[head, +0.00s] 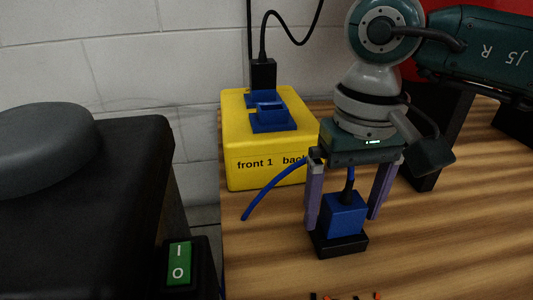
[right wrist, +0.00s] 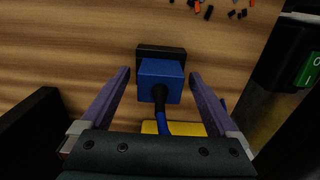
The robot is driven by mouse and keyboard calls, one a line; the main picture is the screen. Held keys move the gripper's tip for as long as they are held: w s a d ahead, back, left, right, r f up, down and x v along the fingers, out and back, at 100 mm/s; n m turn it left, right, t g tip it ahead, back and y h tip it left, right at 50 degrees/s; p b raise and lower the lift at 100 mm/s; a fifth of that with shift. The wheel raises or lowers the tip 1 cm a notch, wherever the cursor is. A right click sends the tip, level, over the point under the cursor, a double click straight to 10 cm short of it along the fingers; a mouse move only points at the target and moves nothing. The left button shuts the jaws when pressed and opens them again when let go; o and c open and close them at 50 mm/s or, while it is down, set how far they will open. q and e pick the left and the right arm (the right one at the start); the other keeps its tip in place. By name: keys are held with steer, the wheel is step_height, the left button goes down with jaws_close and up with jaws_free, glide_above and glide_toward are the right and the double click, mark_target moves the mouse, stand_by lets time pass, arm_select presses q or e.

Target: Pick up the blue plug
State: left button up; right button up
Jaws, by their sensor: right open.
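The blue plug (head: 344,215) is a blue block with a dark cable stub on top, and it stands upright on a black base (head: 340,245) on the wooden table. A blue cable (head: 268,186) runs from it to the left. My right gripper (head: 343,218) points down over the plug, with one purple finger on each side. It is open. In the right wrist view the plug (right wrist: 160,80) sits between the fingers (right wrist: 160,75), with a gap on both sides. My left gripper is not in view.
A yellow box (head: 265,173) marked "front 1" and "back" stands behind and left, with blue sockets (head: 269,112) and a black plug (head: 263,74) on top. A green switch (head: 179,263) is at the lower left. Small orange and black bits (right wrist: 209,10) lie on the table.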

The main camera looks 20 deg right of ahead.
steer(key=shift+w, duration=0.1)
steer(key=shift+c, duration=1.4)
jaws_close()
